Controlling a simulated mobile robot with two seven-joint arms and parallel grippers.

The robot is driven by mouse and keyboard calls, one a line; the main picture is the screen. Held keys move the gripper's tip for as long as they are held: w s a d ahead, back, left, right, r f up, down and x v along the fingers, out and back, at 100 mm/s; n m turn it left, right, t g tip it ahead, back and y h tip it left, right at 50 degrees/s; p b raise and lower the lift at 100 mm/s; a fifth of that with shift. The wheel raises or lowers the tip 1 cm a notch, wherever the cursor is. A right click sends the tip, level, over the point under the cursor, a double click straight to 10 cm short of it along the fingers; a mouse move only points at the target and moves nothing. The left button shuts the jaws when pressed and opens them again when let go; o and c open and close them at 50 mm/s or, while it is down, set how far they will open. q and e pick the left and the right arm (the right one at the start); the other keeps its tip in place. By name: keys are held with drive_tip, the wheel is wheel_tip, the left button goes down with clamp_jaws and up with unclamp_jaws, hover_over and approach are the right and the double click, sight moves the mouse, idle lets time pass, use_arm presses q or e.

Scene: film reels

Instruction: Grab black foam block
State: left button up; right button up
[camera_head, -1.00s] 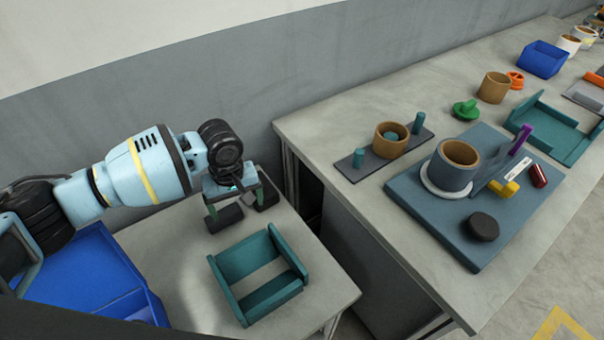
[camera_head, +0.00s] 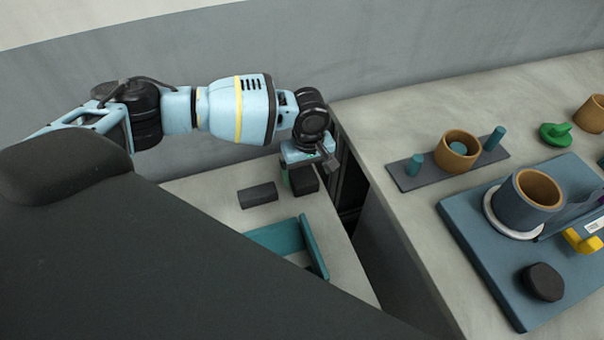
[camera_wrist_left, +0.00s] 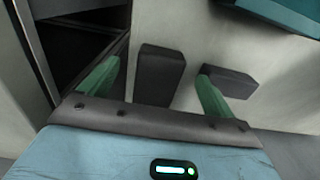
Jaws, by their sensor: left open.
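One block (camera_head: 304,180) is right below my left gripper (camera_head: 299,170), near the table's far right corner. The other block (camera_head: 258,194) lies to its left, apart from it. In the left wrist view, the first block (camera_wrist_left: 160,75) shows between the green fingers of my open left gripper (camera_wrist_left: 157,72). The second block (camera_wrist_left: 232,82) lies just beyond the right finger, partly covered by it. I cannot tell how far the fingertips are above the table. My right gripper is out of view.
A teal open tray (camera_head: 281,238) stands in front of the blocks, partly hidden by a dark shape in the foreground. A gap separates this table from the long bench (camera_head: 400,125), which holds a blue board (camera_head: 480,255) with a cup and other parts. A grey wall rises behind.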

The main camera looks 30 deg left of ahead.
sight(305, 179)
use_arm(q)
drive_tip(key=shift+a+f, duration=0.15)
drive_tip(key=shift+f, duration=0.2)
drive_tip(key=f, duration=0.3)
drive_tip(key=shift+w+a+f+b, duration=0.25)
drive_tip(key=shift+a+b, duration=0.1)
drive_tip(key=shift+b, duration=0.05)
drive_tip(key=shift+f, duration=0.4)
drive_tip(key=c, duration=0.9)
drive_tip(key=shift+c, duration=0.7)
wheel_tip(305, 179, up, 9)
drive_tip(key=shift+r+p, duration=0.2)
drive_tip(key=shift+p, duration=0.5)
drive_tip(key=shift+r, duration=0.35)
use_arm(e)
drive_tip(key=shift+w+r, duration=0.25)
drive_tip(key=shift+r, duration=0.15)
